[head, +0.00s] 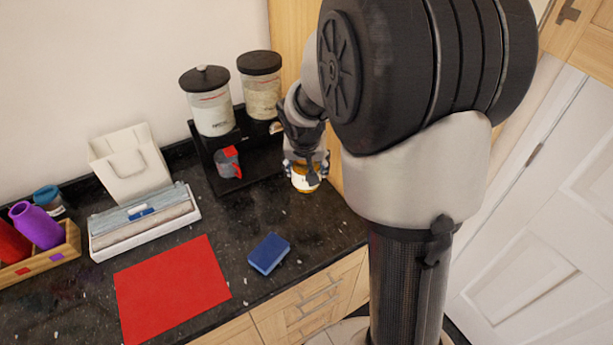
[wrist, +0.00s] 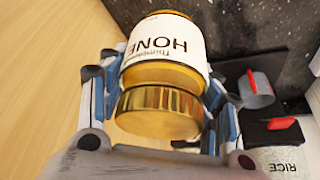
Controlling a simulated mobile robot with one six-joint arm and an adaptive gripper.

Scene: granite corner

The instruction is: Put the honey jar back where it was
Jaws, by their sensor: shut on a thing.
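The honey jar (head: 305,180) has a gold lid and a white label reading HONEY, seen upside down in the wrist view (wrist: 165,50). My gripper (head: 305,165) is shut on the jar, with a finger on each side of it; the fingers also show in the wrist view (wrist: 163,75). The jar is at the right end of the dark counter (head: 215,255), close to the wooden panel. I cannot tell whether its base touches the counter. Part of the jar is hidden by my gripper in the head view.
A black stand (head: 207,170) left of the jar holds two canisters (head: 211,108) and a grey mug (head: 227,163) with a red handle.

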